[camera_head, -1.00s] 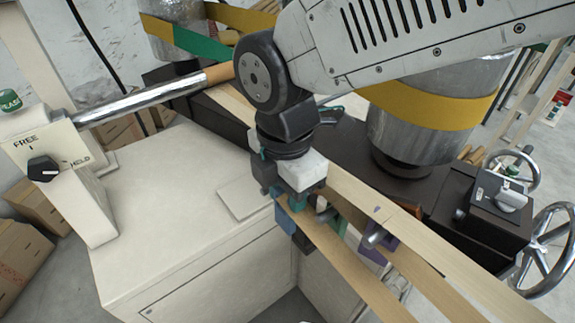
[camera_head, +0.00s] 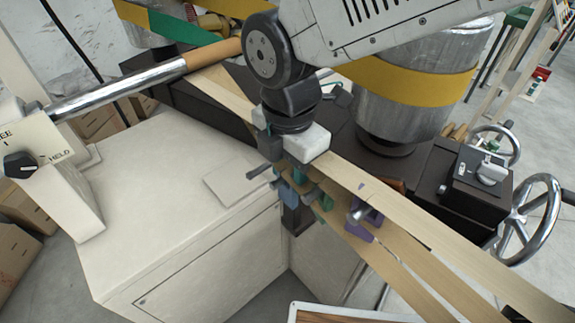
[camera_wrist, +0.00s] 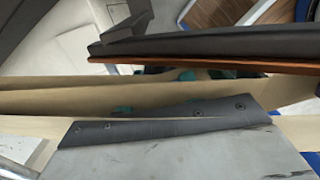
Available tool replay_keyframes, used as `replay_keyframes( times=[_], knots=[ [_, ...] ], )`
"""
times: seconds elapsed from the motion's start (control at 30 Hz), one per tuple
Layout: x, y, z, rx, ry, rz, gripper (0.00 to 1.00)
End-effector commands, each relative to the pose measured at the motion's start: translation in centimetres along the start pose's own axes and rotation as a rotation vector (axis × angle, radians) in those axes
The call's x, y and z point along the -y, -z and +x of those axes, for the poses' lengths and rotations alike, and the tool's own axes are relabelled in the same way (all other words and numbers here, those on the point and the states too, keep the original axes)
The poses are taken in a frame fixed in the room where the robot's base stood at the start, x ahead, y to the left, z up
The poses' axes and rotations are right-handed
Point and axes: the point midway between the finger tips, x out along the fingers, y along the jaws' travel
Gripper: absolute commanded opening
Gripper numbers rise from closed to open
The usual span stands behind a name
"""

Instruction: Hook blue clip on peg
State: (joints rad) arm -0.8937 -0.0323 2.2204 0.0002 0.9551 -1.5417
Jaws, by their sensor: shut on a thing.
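My gripper (camera_head: 294,178) is low over the tan strips in the head view. Short grey metal pegs (camera_head: 359,212) stick out near the strips, with another stub (camera_head: 259,171) just left of the blue clip. I cannot tell whether the clip touches a peg. In the wrist view a tan strip (camera_wrist: 60,97) runs between my fingers (camera_wrist: 165,108), with teal bits beside it and no clear blue clip.
A purple clip (camera_head: 373,216) and a teal clip (camera_head: 323,204) sit close to the right of my gripper. Metal drums with yellow bands (camera_head: 420,83) stand behind. A white cabinet (camera_head: 150,220) lies to the left and a handwheel (camera_head: 532,222) to the right.

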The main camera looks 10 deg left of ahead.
Motion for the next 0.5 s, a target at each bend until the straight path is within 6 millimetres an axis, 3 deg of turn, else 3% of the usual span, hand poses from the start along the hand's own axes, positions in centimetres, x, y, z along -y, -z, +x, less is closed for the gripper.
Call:
replay_keyframes(
  times=[0.37,0.4,0.47,0.5],
  knots=[
    [-0.01,0.01,-0.02,0.0,0.0,0.0,0.12],
    [-0.01,0.01,-0.02,0.0,0.0,0.0,0.43],
    [-0.01,0.01,-0.02,0.0,-0.001,0.0,0.6],
    [-0.01,0.01,-0.02,0.0,-0.001,0.0,0.63]
  ],
)
